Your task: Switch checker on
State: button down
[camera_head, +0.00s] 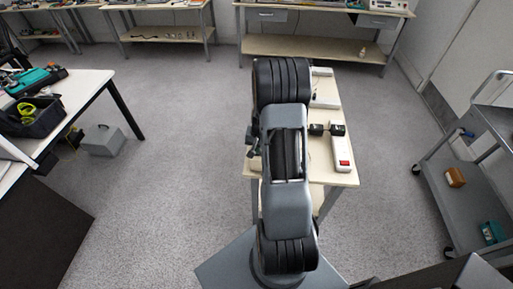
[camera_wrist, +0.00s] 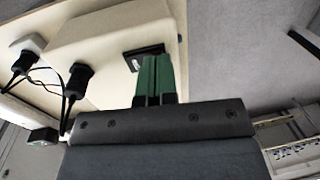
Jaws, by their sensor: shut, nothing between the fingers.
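The pale cream box that looks like the checker (camera_wrist: 110,38) fills the upper middle of the wrist view. A black rocker switch (camera_wrist: 144,51) is set in its face near the right edge. My gripper (camera_wrist: 155,62) has its green fingers shut together, with nothing between them. The fingertips overlap the lower right of the switch in the picture; I cannot tell if they touch it. Part of the switch is hidden behind them. In the head view my arm hides the gripper and most or all of the box.
Black plugs (camera_wrist: 78,79) with cables are to the left of the fingers. A white power strip (camera_head: 342,154) with a red switch lies on the small table (camera_head: 318,166). A grey cart (camera_head: 468,185) stands at right, a white workbench (camera_head: 88,88) at left.

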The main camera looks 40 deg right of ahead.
jog(key=shift+f, duration=0.15)
jog(key=shift+f+b, duration=0.25)
jog(key=shift+b, duration=0.2)
jog(key=shift+a+r, duration=0.1)
jog(key=shift+r, duration=0.05)
jog(key=shift+s, duration=0.1)
jog(key=shift+s+d+r, duration=0.25)
jog(key=shift+s+d, duration=0.15)
jog(key=shift+d, duration=0.2)
notch_tip(320, 180, up, 14)
jog(key=w+a+p, duration=0.1)
jog(key=p, duration=0.1)
jog(key=shift+a, duration=0.15)
dwell(0.4)
